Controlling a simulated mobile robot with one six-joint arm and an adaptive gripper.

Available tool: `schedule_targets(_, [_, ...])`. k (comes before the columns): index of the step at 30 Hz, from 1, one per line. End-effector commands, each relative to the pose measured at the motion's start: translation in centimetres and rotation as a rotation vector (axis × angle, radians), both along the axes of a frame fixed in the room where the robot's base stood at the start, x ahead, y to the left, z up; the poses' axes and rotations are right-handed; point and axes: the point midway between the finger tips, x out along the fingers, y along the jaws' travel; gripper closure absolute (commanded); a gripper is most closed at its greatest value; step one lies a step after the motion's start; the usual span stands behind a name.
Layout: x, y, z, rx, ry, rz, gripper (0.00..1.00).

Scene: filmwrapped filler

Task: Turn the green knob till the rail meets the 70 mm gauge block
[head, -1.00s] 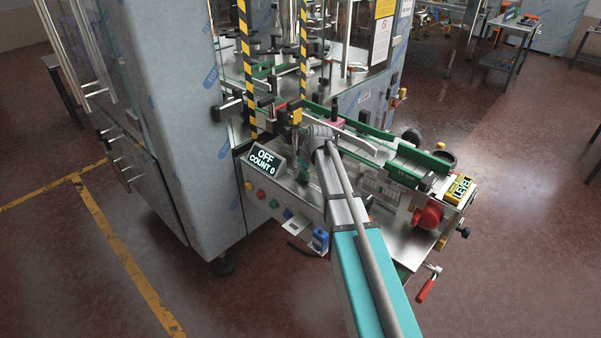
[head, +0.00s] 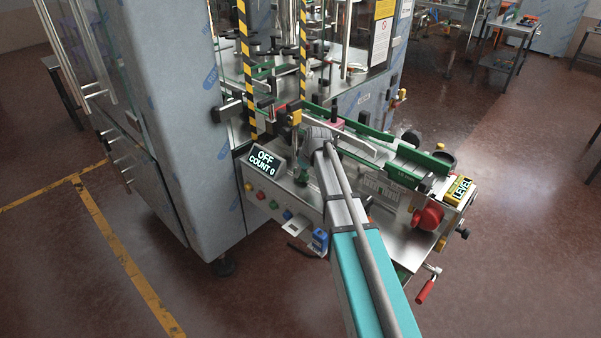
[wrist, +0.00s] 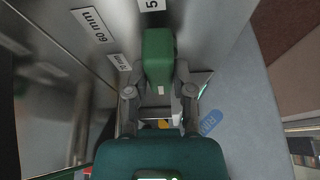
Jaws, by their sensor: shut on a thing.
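The green knob (wrist: 158,52), a rounded block-like grip, stands between the fingers of my gripper (wrist: 160,72) in the wrist view. My gripper is shut on it, one grey finger at each side. Metal beside it carries a 60 mm label (wrist: 92,25), a smaller label that seems to read 70 mm (wrist: 118,62), and a cut-off label starting with 5. A green-edged guide rail (head: 410,156) runs along the conveyor. I cannot make out the 70 mm gauge block or its gap to the rail.
A display (head: 264,161) reads OFF, COUNT 0. A yellow LEVEL box (head: 460,189), a red knob (head: 429,216) and a red-handled crank (head: 426,288) are at the machine's right end. A large grey cabinet (head: 175,110) stands left. The floor at right is open.

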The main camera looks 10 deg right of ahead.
Motion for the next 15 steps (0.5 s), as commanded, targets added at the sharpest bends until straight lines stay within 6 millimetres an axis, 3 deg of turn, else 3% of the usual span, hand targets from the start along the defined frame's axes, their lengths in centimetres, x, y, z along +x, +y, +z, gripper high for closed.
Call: schedule_targets(15, [-0.19,0.22,-0.03,0.001,0.002,-0.362,1.0])
